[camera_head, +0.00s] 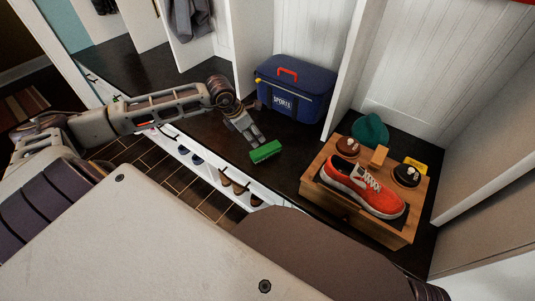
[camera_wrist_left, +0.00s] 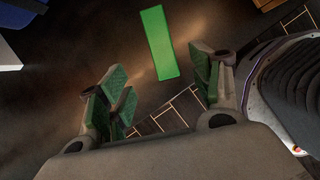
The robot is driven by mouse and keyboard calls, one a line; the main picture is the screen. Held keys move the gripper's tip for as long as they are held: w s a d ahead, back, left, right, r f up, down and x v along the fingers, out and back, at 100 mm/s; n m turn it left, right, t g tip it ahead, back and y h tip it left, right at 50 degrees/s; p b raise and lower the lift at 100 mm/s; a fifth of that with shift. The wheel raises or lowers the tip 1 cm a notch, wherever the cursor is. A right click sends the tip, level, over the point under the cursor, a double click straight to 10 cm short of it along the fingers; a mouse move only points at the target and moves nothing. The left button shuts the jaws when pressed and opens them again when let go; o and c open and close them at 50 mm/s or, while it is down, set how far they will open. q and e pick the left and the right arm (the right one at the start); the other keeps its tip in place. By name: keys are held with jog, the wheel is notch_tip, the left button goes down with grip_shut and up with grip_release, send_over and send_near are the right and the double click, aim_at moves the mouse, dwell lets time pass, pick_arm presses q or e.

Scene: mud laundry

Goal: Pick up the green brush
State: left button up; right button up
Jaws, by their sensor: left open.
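The green brush (camera_head: 265,151) lies on the dark bench top near its front edge. In the left wrist view the green brush (camera_wrist_left: 158,43) shows as a long green block ahead of the fingers, nearer the right finger. My left gripper (camera_head: 250,139) is just beside the brush in the head view, above the bench. In the wrist view the left gripper (camera_wrist_left: 164,92) has its green-padded fingers wide apart with nothing between them. Whether a finger touches the brush I cannot tell. My right gripper is not in view.
A blue sports bag (camera_head: 296,88) stands behind the brush. White dividers rise from the bench. Shoes (camera_head: 238,188) sit in the shelf below the front edge.

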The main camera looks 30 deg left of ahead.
aim_at(265, 149)
pick_arm(q)
jog(key=shift+b+x, duration=0.55)
jog(key=shift+x, duration=1.35)
jog(key=shift+w+d+f, duration=0.1)
jog(key=shift+w+f, duration=0.05)
jog(key=shift+f, duration=0.2)
jog(key=shift+b+x, duration=0.45)
jog(key=shift+x, duration=1.6)
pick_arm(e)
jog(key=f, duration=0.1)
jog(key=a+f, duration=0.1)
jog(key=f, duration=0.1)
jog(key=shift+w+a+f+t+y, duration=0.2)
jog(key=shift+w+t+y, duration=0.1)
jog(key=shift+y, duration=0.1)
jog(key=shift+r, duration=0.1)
pick_arm(q)
jog(key=shift+w+d, duration=0.1)
